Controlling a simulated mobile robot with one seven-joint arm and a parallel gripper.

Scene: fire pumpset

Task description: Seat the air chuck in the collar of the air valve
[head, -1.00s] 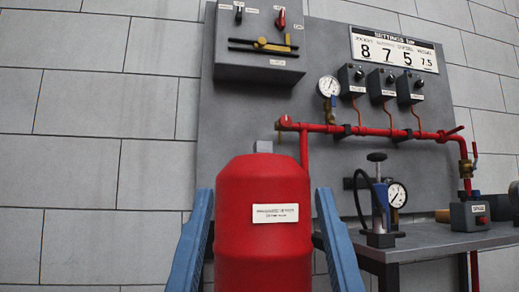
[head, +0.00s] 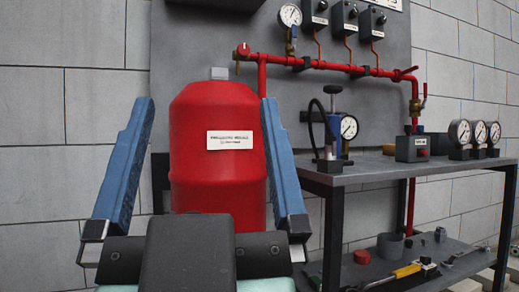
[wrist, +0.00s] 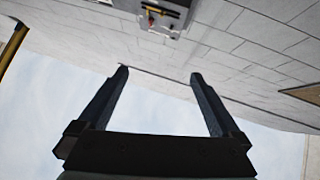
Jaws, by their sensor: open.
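The red pressure vessel (head: 215,180) stands behind my gripper in the head view, with a white label and a small grey fitting (head: 219,73) on top. I cannot tell whether this fitting is the air valve; no collar shows clearly. A hand pump (head: 332,125) with a black top, blue body, gauge and looped black hose (head: 312,122) stands on the bench. The air chuck is too small to make out. My gripper (head: 206,100) is open and empty, fingers pointing up and framing the vessel in the picture. In the wrist view my gripper (wrist: 158,74) shows nothing between its fingers.
The grey bench (head: 400,168) is at right, with a grey box (head: 411,148) and several gauges (head: 475,134). A red pipe (head: 350,68) crosses the panel.

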